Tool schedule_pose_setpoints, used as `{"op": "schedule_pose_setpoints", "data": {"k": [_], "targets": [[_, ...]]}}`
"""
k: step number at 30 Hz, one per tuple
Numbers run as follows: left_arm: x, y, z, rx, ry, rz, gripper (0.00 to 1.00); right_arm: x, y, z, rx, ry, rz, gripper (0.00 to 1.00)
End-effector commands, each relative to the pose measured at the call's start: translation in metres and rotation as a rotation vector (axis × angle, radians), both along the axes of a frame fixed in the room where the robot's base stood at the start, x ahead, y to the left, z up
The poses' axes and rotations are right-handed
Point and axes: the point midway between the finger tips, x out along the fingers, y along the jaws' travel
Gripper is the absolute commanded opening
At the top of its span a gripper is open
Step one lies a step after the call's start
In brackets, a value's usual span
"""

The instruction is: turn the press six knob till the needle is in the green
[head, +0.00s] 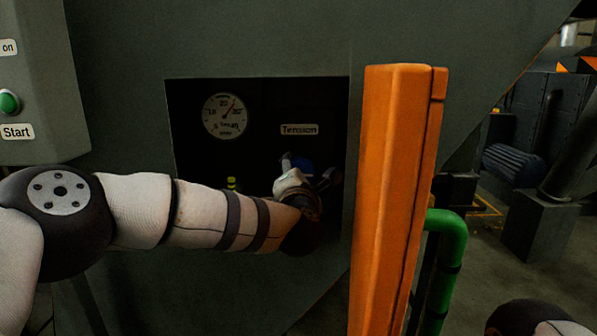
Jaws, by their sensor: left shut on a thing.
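A blue knob (303,164) sits below the "Tension" label (299,129) in a dark recess of the grey-green machine. My left gripper (309,175) is at the knob, with one finger on each side, and is shut on it. The gripper and wrist hide much of the knob. A round white gauge (224,116) is at the upper left of the recess. Its needle points up and to the right. No green band on the dial can be made out at this size. My right gripper is out of view; only part of my right arm shows at the lower right.
An orange post (392,200) stands just right of the recess. A green pipe (453,262) is beyond it. A green start button (9,102) is on a panel at the far left. A small yellow-green item (231,183) sits low in the recess, just above my left forearm.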

Motion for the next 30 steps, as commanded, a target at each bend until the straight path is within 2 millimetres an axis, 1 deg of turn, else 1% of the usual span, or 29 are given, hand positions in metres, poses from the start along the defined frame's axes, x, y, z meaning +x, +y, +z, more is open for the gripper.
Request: {"op": "schedule_pose_setpoints", "data": {"k": [1,6,12,27,28,30], "targets": [[-0.0002,0.0001,0.0028,0.026,-0.004,0.000,0.28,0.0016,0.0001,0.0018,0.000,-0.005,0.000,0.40],[-0.0002,0.0000,0.0023,0.104,-0.003,0.001,0.28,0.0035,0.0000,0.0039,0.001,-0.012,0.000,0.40],[-0.0001,0.0001,0.0015,0.154,-0.002,0.000,0.28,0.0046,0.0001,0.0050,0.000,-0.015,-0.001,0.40],[0.0000,0.0001,0.0007,0.169,-0.001,0.001,0.28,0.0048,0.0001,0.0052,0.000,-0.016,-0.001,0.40],[0.0000,0.0001,0.0007,0.169,-0.001,0.001,0.62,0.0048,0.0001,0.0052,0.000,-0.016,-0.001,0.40],[0.0000,0.0001,0.0007,0.169,-0.001,0.001,0.77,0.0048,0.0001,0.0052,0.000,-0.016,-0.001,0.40]]}}
